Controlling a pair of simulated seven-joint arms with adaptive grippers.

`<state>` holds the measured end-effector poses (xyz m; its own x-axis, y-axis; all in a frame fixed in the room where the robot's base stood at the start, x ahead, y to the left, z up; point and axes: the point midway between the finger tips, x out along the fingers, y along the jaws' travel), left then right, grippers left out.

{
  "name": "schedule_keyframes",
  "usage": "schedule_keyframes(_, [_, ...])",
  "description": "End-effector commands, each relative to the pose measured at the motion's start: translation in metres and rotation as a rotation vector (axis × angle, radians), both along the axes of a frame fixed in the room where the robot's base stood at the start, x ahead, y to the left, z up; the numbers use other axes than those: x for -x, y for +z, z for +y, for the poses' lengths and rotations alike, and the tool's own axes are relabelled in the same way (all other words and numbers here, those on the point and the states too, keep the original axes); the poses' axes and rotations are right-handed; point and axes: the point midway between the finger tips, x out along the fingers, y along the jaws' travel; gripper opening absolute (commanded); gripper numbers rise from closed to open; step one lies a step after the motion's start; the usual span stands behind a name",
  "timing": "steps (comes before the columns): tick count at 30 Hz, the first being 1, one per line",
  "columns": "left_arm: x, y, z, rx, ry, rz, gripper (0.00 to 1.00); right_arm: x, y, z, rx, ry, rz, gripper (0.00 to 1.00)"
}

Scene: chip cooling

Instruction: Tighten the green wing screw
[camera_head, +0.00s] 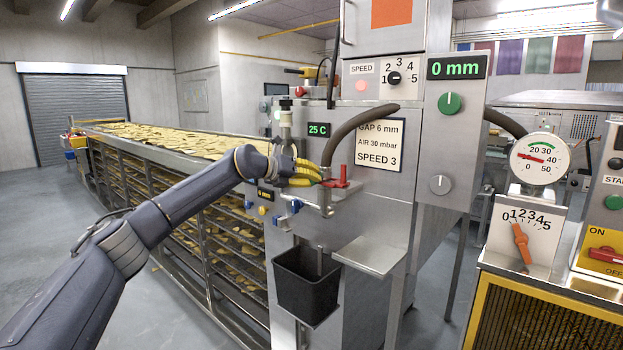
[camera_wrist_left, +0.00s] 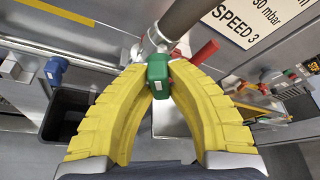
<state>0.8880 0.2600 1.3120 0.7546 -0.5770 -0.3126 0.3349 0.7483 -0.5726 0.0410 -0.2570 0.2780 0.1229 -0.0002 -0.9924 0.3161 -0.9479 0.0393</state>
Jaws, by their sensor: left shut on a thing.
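The green wing screw (camera_wrist_left: 158,76) shows in the left wrist view, on a metal fitting (camera_wrist_left: 150,45) at the end of a grey hose (camera_wrist_left: 192,18). The yellow fingertips of my left gripper (camera_wrist_left: 158,84) close on it from both sides. In the head view my left gripper (camera_head: 312,174) reaches the fitting from the left, beside a red lever (camera_head: 336,183). The fingers hide the green screw there. How far the screw is turned cannot be told. My right gripper is not in view.
A black bin (camera_head: 306,285) hangs below the fitting, beside a small metal shelf (camera_head: 383,253). Blue knobs (camera_head: 282,222) sit close under my gripper. The grey hose (camera_head: 360,130) arches above. A long conveyor of chips (camera_head: 165,138) runs behind my arm. A gauge stand (camera_head: 522,225) is at right.

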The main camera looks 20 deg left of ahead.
Motion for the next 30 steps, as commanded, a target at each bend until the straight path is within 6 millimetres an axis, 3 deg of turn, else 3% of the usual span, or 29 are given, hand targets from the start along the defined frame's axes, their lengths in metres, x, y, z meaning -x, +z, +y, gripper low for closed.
schedule_keyframes(16, [-0.0001,-0.001,0.0001,-0.018,0.0,-0.006,0.0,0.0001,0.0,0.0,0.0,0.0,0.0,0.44])
schedule_keyframes(17, [-0.0001,-0.001,0.0001,-0.018,0.0,-0.006,0.2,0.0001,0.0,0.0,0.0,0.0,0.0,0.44])
schedule_keyframes(22, [0.0,-0.0007,0.0,-0.018,0.0,-0.006,0.4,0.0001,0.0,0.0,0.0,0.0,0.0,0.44])
schedule_keyframes(30, [0.0005,0.0,0.0006,-0.017,0.0,-0.008,0.4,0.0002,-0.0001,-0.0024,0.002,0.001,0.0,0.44])
